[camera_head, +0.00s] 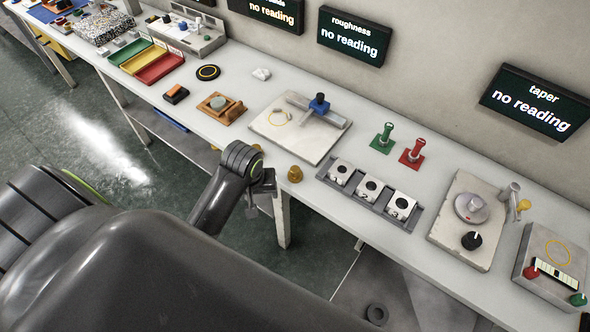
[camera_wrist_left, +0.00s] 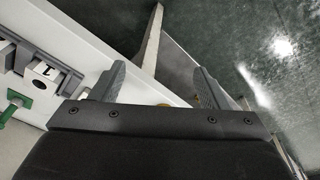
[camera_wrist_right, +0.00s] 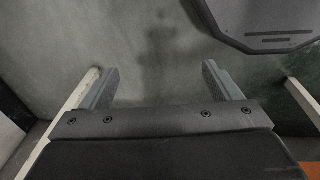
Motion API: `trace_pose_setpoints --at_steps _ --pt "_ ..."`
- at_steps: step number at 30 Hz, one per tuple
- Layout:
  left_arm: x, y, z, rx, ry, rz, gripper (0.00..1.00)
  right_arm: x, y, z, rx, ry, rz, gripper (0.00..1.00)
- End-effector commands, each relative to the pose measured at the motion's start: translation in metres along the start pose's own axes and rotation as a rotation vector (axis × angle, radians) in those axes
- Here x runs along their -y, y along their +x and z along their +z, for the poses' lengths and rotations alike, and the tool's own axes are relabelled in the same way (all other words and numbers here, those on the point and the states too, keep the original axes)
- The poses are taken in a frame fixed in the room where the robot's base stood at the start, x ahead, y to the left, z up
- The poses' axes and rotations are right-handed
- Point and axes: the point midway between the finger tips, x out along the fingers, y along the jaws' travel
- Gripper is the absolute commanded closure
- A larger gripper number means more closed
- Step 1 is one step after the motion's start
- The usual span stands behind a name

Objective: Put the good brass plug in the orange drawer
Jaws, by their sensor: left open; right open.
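A brass plug (camera_head: 295,174) stands on the bench near its front edge in the head view. In the left wrist view a small brass-coloured bit (camera_wrist_left: 164,104) shows at the edge of my gripper body, mostly hidden. My left gripper (camera_head: 263,190) is just left of the plug, apart from it, by the bench's front edge. Its fingers (camera_wrist_left: 158,88) are open and empty. My right gripper (camera_wrist_right: 161,85) is open and empty over the floor. Another brass-coloured piece (camera_head: 523,205) is on the taper device at the right. I cannot make out an orange drawer.
A rack with numbered blocks (camera_head: 370,188) lies right of the plug. A plate with a blue-knobbed arm (camera_head: 291,141) lies behind it. Green (camera_head: 383,138) and red (camera_head: 412,152) gauges stand behind the rack. Green, yellow and red trays (camera_head: 160,68) are far left.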

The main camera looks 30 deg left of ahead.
Motion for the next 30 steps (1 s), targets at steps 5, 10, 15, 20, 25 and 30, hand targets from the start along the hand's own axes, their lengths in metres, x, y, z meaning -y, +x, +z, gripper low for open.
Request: trace_pose_setpoints --at_steps 5,10,15,20,25,30 --pt "-0.043 -0.012 -0.058 0.062 -0.210 -0.019 0.31 0.000 -0.002 0.000 0.000 0.000 0.000 0.16" --pt "-0.077 -0.030 -0.103 0.116 -0.400 -0.052 0.31 0.000 -0.002 -0.001 0.000 0.000 0.000 0.16" --pt "-0.098 -0.047 -0.130 0.146 -0.529 -0.083 0.31 0.000 -0.002 -0.001 0.000 0.000 0.000 0.16" --pt "-0.103 -0.050 -0.137 0.157 -0.575 -0.096 0.31 0.001 0.001 0.000 0.000 0.000 -0.001 0.16" --pt "-0.103 -0.028 -0.133 0.158 -0.577 -0.096 0.31 0.003 0.019 0.002 0.000 0.000 -0.001 0.16" --pt "-0.101 0.000 -0.127 0.162 -0.576 -0.099 0.31 0.004 0.009 0.001 0.001 0.002 -0.004 0.16"
